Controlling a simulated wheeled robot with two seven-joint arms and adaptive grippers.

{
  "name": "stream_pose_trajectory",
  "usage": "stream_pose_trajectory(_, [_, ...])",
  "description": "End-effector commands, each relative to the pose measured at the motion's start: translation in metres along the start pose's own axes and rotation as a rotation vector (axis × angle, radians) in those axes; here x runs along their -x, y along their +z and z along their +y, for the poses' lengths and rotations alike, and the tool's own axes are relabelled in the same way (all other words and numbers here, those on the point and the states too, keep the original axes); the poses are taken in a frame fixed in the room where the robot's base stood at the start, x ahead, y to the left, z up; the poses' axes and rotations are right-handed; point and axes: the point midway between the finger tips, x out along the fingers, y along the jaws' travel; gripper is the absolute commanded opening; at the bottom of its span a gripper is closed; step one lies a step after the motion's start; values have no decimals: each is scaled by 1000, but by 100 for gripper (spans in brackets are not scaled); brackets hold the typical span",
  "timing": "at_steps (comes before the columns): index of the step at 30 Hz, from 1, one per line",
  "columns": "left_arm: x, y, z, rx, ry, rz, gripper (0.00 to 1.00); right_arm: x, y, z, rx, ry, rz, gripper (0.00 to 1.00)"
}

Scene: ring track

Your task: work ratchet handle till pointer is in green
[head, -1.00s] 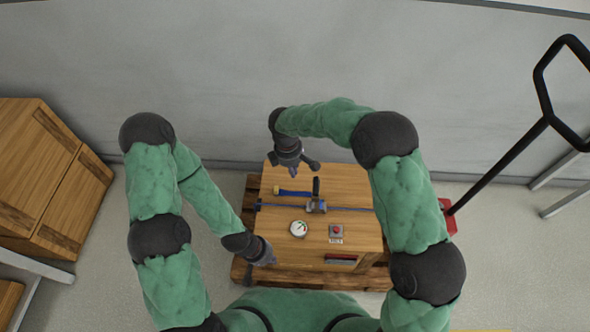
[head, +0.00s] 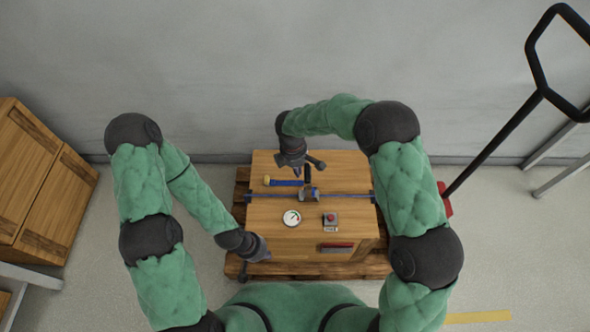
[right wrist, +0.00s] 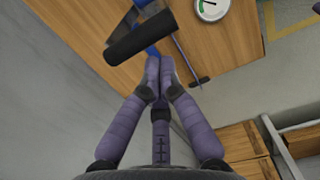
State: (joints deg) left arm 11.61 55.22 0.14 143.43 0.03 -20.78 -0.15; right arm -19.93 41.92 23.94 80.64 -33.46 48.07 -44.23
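The ratchet (head: 308,193) sits on a blue strap across the top of a wooden crate (head: 350,225). Its black handle (head: 307,174) stands up in the head view and is a dark cylinder in the right wrist view (right wrist: 140,38). The round gauge (head: 291,218) has a green part; its pointer is too small to read surely. My right gripper (head: 298,172) is just left of the handle. In the wrist view its fingertips (right wrist: 160,72) are together and empty, beside the handle. My left gripper (head: 262,252) is at the crate's front left edge; its fingers are unclear.
A red button (head: 330,218) is right of the gauge. A loose blue strap end (head: 286,183) lies left of the ratchet. The crate stands on a wooden pallet (head: 240,222). A pallet jack handle (head: 500,135) leans at the right. Wooden boxes (head: 40,190) stand at the left.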

Motion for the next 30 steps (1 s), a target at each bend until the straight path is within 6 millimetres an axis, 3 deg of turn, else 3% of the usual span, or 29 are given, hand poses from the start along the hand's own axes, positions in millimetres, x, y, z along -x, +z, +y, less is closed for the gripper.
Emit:
stream_pose_trajectory(5, [2,0,1,0,0,0,0,1,1,0,-1,-1,5,0])
stream_pose_trajectory(15, [28,1,10,0,0,0,0,7,26,0,-2,-1,88,0])
stream_pose_trajectory(30, [29,1,10,0,0,0,0,3,31,-1,0,-1,86,0])
